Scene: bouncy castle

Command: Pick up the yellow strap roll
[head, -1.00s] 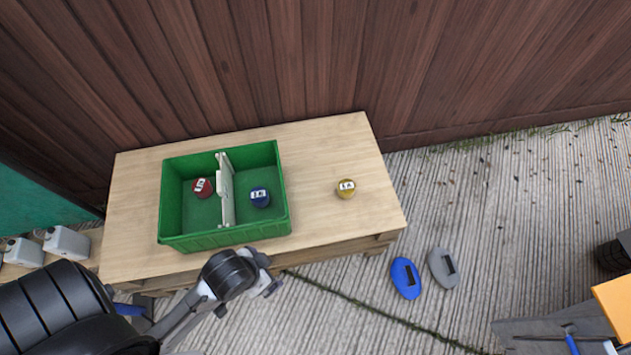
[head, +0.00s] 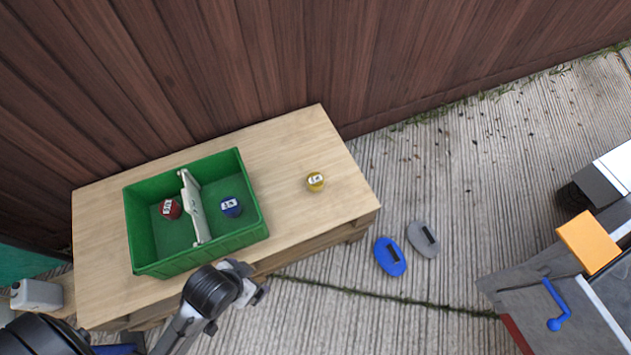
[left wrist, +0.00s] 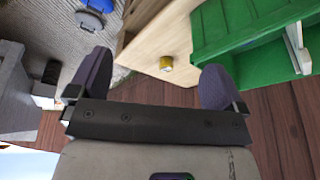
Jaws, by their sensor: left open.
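The yellow strap roll (head: 315,182) stands alone on the right part of the wooden table (head: 285,130), to the right of the green crate. It also shows in the left wrist view (left wrist: 166,63), between and beyond the fingers. My left gripper (head: 257,283) is open and empty, in front of the table's front edge and left of the roll, apart from it. In the left wrist view my left gripper (left wrist: 150,85) has its two dark fingers spread wide. My right gripper is not in view.
The green crate (head: 200,260) has a white divider (head: 193,205), with a red roll (head: 171,209) on its left side and a blue roll (head: 230,206) on its right. A blue oval (head: 389,262) and a grey oval object (head: 422,240) lie on the floor. A wooden wall stands behind the table.

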